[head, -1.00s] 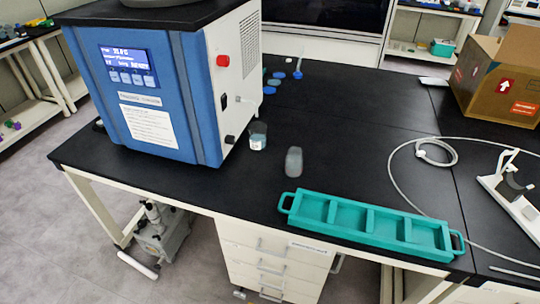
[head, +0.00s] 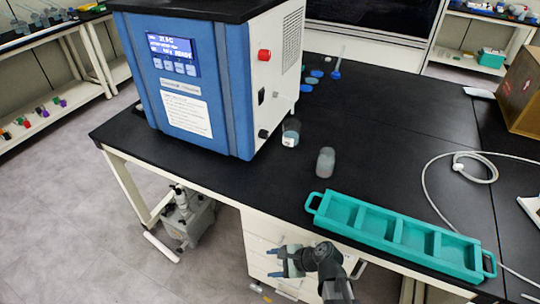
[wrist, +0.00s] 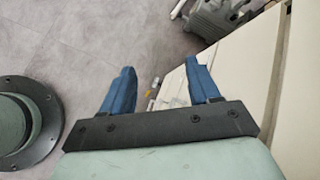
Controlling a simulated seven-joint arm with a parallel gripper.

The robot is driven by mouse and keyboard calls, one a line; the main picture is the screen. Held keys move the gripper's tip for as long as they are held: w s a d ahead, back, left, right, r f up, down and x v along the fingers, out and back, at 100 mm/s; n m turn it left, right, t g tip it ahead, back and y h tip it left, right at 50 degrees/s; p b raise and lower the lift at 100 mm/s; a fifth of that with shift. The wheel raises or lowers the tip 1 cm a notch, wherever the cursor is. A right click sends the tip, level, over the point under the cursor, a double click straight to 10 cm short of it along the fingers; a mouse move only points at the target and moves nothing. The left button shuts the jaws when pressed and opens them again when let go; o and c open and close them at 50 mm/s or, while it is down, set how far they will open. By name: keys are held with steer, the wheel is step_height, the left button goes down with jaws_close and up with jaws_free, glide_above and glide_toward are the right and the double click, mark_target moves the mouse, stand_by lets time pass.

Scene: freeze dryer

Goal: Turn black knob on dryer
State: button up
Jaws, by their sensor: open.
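The blue and white freeze dryer (head: 190,80) stands on the left part of the black bench, with a lit screen on its front. On its white side panel, a small black knob (head: 263,133) sits low near the front edge. A black switch (head: 261,97) and a red knob (head: 264,56) are above it. My gripper (head: 272,262) is at the bottom of the head view, in front of the drawers, below and well apart from the black knob. In the wrist view, my gripper (wrist: 160,75) has its two blue fingers apart with nothing between them. The dryer is not in that view.
A beaker (head: 291,132) stands close to the dryer's side, near the black knob. A small grey container (head: 325,162) and a teal tray (head: 400,235) are to its right. The bench's front edge (head: 230,192) and drawers (head: 262,235) are near my gripper.

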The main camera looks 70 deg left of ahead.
mark_target(267, 135)
steer(key=a+r+y, duration=0.1)
steer(key=a+r, duration=0.3)
steer(key=r, duration=0.1)
steer(key=s+a+r+n, duration=0.1)
steer(key=a+r, duration=0.3)
steer(key=r, duration=0.2)
steer(key=a+r+n+y, duration=0.1)
steer(key=a+r, duration=0.4)
steer(key=shift+s+r+y, duration=0.25)
steer(key=shift+r+y, duration=0.05)
steer(key=w+a+r, duration=0.1)
steer(key=w, duration=0.1)
steer(key=w+a+r+m+y, duration=0.1)
steer(key=w+a+r, duration=0.1)
steer(key=w, duration=0.1)
steer(key=w+a+r+m, duration=0.1)
steer(key=w+a+r, duration=0.1)
steer(key=shift+w+a+r+y, duration=0.1)
steer(key=shift+w+a+y, duration=0.1)
steer(key=shift+w+y, duration=0.15)
steer(key=w+a+r+m+y, duration=0.2)
steer(key=w+a+r+m, duration=0.15)
steer(key=w+r, duration=0.45)
steer(key=x, duration=0.4)
steer(key=w+f+x, duration=0.1)
steer(key=x, duration=0.4)
steer(key=w+f+x, duration=0.1)
steer(key=x, duration=0.3)
steer(key=shift+s+a, duration=0.1)
steer(key=shift+a, duration=0.4)
